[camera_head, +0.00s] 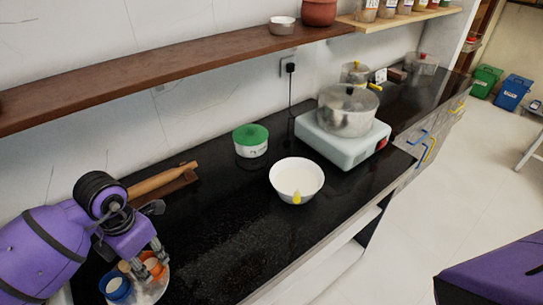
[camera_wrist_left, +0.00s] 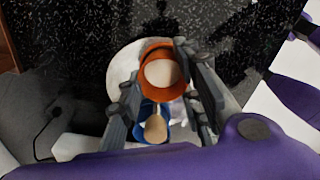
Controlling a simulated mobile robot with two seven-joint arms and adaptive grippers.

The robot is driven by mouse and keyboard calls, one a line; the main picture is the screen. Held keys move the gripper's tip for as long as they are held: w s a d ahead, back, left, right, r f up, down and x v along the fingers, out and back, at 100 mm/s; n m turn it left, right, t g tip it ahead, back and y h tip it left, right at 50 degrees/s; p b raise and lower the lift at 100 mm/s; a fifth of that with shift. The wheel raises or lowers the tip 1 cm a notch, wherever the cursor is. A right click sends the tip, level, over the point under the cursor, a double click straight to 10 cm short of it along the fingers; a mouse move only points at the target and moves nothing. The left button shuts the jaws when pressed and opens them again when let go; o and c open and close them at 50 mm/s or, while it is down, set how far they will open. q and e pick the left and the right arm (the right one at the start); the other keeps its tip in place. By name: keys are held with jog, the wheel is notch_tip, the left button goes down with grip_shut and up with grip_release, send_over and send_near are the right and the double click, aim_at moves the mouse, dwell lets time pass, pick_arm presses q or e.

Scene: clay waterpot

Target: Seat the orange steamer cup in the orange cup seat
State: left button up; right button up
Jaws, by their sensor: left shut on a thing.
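The orange steamer cup (camera_wrist_left: 152,47) has a round orange rim and pale contents. In the head view the orange cup (camera_head: 155,268) is at the lower left, partly covered by the fingers. My left gripper (camera_head: 150,258) is shut on it; in the wrist view the fingers of my left gripper (camera_wrist_left: 158,66) lie on either side of it. The cup is above or on a round white plate-like base (camera_wrist_left: 121,66); I cannot tell whether it touches. A blue cup (camera_head: 117,288) is right beside it. The orange cup seat cannot be made out. My right gripper is out of view.
A rolling pin (camera_head: 162,180) lies behind my left gripper. A green-lidded tub (camera_head: 251,141), a white bowl (camera_head: 297,179) and a stove with a pot (camera_head: 347,112) stand farther right. The dark counter (camera_head: 220,225) is clear in the middle. A wooden shelf (camera_head: 170,66) runs above.

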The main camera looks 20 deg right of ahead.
pick_arm(q)
jog(key=shift+f, duration=0.1)
jog(key=o, duration=0.9)
jog(key=shift+r, duration=0.35)
notch_tip(320, 180, up, 12)
jog(key=shift+f, duration=0.15)
